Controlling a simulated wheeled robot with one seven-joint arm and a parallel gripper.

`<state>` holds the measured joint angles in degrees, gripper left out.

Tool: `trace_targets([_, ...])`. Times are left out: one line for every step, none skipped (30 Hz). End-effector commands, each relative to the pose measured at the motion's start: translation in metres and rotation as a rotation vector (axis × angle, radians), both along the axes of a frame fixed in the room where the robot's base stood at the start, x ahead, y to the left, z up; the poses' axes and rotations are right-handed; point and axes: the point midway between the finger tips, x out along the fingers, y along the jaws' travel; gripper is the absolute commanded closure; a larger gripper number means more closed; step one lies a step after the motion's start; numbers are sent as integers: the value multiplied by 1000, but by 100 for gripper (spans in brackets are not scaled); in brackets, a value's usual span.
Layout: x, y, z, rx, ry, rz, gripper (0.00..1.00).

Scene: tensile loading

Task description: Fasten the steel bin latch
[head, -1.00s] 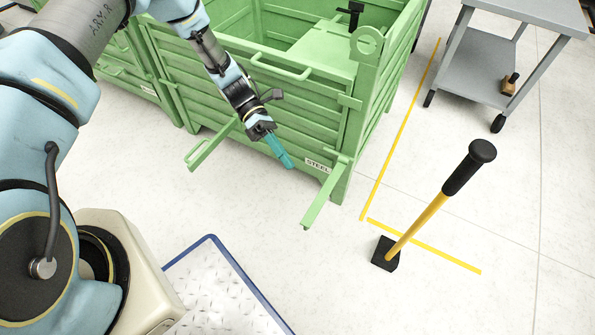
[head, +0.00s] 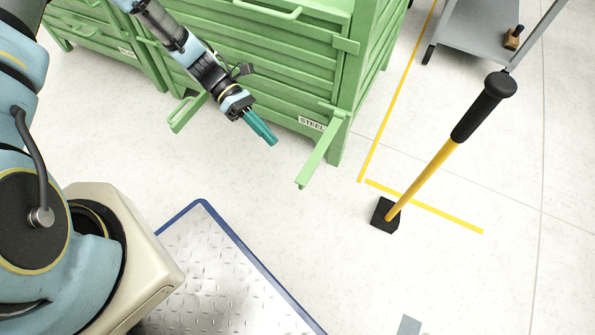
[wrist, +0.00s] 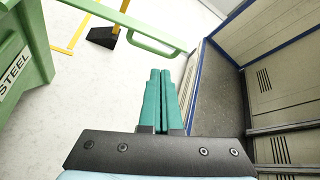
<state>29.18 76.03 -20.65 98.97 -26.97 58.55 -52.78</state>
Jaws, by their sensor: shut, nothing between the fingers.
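The green steel bin (head: 270,65) has a STEEL label (head: 312,123) low on its front. The bin also shows at the left edge of the wrist view (wrist: 35,40). A green bar (head: 320,155), seemingly its latch, sticks out from the front right corner over the floor. In the wrist view the bar (wrist: 120,20) runs across the top, beyond my fingers. My gripper (head: 273,141) is in front of the bin, left of the label and the bar, apart from the bar. Its teal fingers (wrist: 160,72) are together and empty.
A second green bar (head: 187,112) sticks out farther left. A yellow-handled sledgehammer (head: 421,180) stands on the floor at right, near yellow tape (head: 440,217). A grey cart (head: 478,40) is behind. A blue-edged metal plate (head: 215,265) lies in front. Floor between is clear.

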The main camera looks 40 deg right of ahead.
Motion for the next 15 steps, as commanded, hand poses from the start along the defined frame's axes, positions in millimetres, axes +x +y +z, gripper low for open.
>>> trace_targets([-2, 5, -24, -53, -14, 6, 100])
trace_targets([-2, 7, -31, -86, -26, 6, 100])
trace_targets([-4, 9, -38, -128, -43, 5, 100])
trace_targets([-5, 10, -43, -159, -55, 4, 100])
trace_targets([-5, 12, -48, -187, -69, 3, 100])
trace_targets([-7, 13, -53, -222, -83, 1, 100])
trace_targets([-7, 14, -56, -245, -95, 0, 100])
trace_targets([-8, 14, -59, -265, -104, -2, 100])
trace_targets([-8, 15, -61, -291, -117, -4, 100])
trace_targets([-8, 15, -63, -305, -124, -5, 100])
trace_targets([-9, 16, -64, -319, -131, -7, 100])
trace_targets([-9, 16, -65, -333, -139, -8, 100])
trace_targets([-9, 16, -65, -341, -143, -8, 100])
trace_targets([-9, 16, -65, -348, -145, -10, 100])
trace_targets([-10, 16, -65, -353, -149, -11, 100])
